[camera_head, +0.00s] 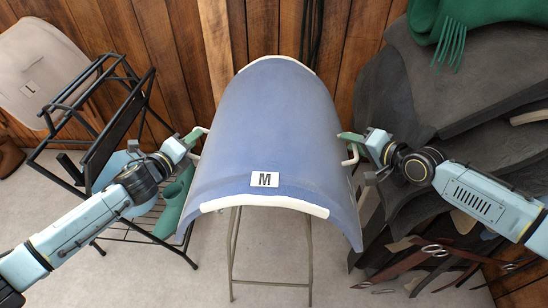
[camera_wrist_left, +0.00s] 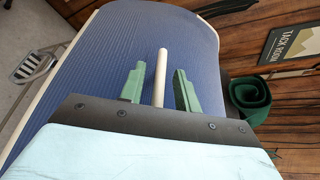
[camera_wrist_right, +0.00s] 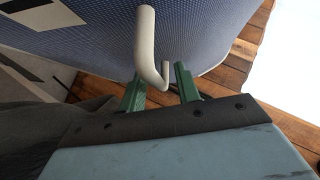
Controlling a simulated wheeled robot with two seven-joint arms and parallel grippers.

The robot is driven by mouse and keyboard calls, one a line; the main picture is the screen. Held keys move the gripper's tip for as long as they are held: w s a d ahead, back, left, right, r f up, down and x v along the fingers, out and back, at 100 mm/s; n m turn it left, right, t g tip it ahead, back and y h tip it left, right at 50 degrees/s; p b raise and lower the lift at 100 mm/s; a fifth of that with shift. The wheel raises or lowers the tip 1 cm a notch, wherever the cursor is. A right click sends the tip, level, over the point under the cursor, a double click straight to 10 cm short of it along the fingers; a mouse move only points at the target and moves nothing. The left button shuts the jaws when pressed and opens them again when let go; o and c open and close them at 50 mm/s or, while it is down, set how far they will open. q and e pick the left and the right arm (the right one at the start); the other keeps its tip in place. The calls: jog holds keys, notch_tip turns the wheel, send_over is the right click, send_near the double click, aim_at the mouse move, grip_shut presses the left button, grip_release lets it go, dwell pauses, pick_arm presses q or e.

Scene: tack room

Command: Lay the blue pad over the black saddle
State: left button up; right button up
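The blue pad (camera_head: 262,110) is an arched sheet with pale front and back edges and a white label marked M. It spans the middle of the head view, above thin metal legs (camera_head: 233,255); what bears it is hidden. A pale handle sticks out on each side. My left gripper (camera_head: 193,143) is at the left handle (camera_wrist_left: 161,70), its green fingers apart on either side with gaps. My right gripper (camera_head: 352,142) is at the right handle (camera_wrist_right: 147,45), fingers also apart around it. I cannot clearly pick out a black saddle; it may be hidden under the pad.
A black metal rack (camera_head: 110,125) with a beige padded piece (camera_head: 40,68) stands at the left. Dark sheets (camera_head: 425,85) pile up at the right under a green fringed cloth (camera_head: 480,15). Straps (camera_head: 430,252) lie below them. A wooden wall (camera_head: 170,50) closes the back.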

pick_arm(q)
jog(key=v, duration=1.2)
pick_arm(e)
jog(key=v, duration=1.2)
